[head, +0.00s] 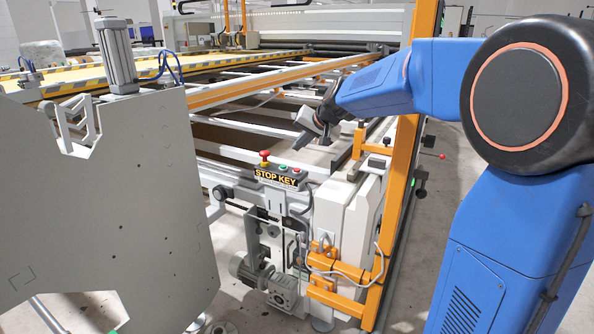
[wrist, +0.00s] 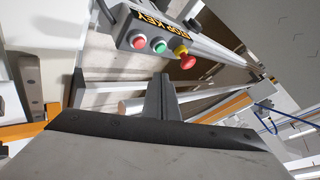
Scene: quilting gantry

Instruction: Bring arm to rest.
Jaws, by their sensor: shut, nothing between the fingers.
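My blue arm (head: 405,80) reaches in from the right of the head view, bent at the large black joint. My gripper (head: 300,146) is at its far end, pointing down and left over the open frame of the gantry, above and beyond the stop-key box (head: 275,179). In the wrist view my gripper (wrist: 160,88) shows with its fingers together and nothing held. The stop-key box (wrist: 145,22) is ahead of the fingers there, apart from them, with a red-and-yellow emergency button (wrist: 186,58) and smaller red and green buttons.
A large grey plate (head: 110,210) fills the left foreground. Orange and white rails (head: 270,84) run across the gantry behind. Clear floor (head: 450,190) shows right of the post.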

